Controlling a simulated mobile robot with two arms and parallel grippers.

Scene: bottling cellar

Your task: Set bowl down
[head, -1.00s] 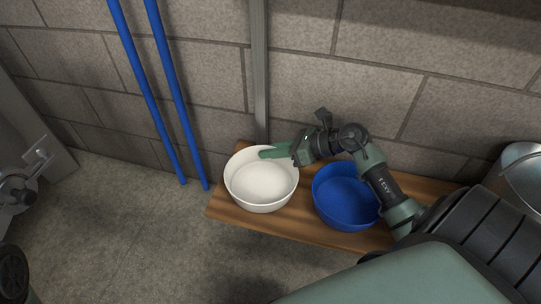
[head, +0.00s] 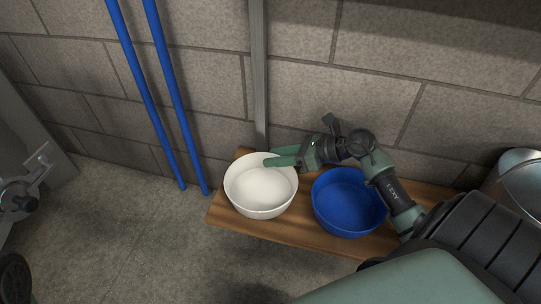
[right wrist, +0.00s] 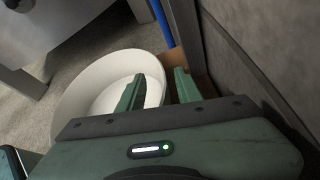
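The white bowl (head: 261,200) stands upright on the left part of a wooden bench (head: 292,232). It also shows in the right wrist view (right wrist: 84,88). My right gripper (head: 272,157) is at the bowl's far right rim, with its green fingers spread apart. In the right wrist view, one finger of the right gripper (right wrist: 157,80) is over the bowl's inside and the other is outside the wall, with the rim between them and a gap visible. The bowl looks empty. My left gripper is not in view.
A blue bowl (head: 348,205) stands on the bench just right of the white one, under my right arm. A metal bucket (head: 521,180) is at the far right. Blue pipes (head: 176,100) and a grey post (head: 259,80) run along the block wall behind.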

